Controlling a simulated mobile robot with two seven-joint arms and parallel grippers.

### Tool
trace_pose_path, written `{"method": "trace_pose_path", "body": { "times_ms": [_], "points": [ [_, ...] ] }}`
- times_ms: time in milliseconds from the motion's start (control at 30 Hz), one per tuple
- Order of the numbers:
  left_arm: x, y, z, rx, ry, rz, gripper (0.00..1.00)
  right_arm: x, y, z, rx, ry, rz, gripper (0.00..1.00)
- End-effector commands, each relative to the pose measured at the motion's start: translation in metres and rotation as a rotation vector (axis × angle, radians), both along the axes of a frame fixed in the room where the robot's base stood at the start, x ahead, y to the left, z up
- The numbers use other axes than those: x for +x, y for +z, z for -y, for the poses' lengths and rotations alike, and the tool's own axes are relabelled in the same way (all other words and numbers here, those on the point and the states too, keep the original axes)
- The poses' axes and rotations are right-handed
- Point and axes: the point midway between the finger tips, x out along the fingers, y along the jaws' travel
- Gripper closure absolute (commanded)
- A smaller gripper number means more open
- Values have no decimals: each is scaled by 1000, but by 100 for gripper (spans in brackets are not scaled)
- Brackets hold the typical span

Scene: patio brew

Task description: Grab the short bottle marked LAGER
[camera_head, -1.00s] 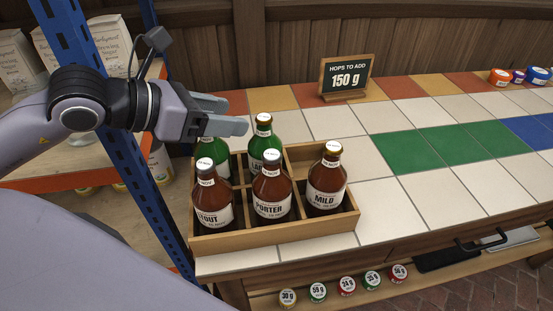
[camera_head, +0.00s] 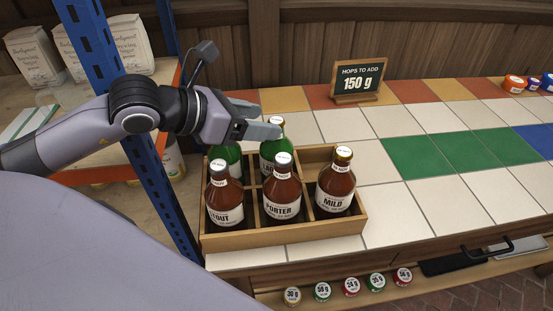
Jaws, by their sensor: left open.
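A green bottle (camera_head: 274,153) stands upright in the back middle compartment of a wooden crate (camera_head: 285,236). Its label begins "LA"; the rest is hidden behind the PORTER bottle (camera_head: 282,198). A second green bottle (camera_head: 226,155) stands in the back left compartment, partly covered by my gripper, its label not readable. My left gripper (camera_head: 268,120) is open, with nothing between its fingers that I can make out. Its fingertips are at the cap and neck of the "LA" bottle in the picture; the lower finger covers part of the neck. I cannot tell if they touch. My right gripper is not in view.
Brown STOUT (camera_head: 223,203) and MILD (camera_head: 335,188) bottles stand in the crate on either side of PORTER. A blue shelf post (camera_head: 141,150) rises at left.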

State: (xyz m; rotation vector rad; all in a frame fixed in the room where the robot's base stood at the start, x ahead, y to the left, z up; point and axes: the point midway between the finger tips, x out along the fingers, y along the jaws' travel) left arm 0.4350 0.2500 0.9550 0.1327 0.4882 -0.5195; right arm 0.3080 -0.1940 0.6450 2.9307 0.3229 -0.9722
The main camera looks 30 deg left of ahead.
Motion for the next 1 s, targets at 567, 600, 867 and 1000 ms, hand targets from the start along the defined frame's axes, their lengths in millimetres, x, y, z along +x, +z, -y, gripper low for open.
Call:
{"method": "trace_pose_path", "body": {
  "times_ms": [567, 600, 867, 1000],
  "points": [
    [24, -14, 15, 1, 0, 0, 38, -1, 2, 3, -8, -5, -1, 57],
    [23, -14, 15, 1, 0, 0, 38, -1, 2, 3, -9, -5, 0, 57],
    [23, -14, 15, 0, -1, 0, 100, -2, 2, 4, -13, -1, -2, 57],
    [23, -14, 15, 0, -1, 0, 100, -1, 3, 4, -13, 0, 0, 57]
  ]
}}
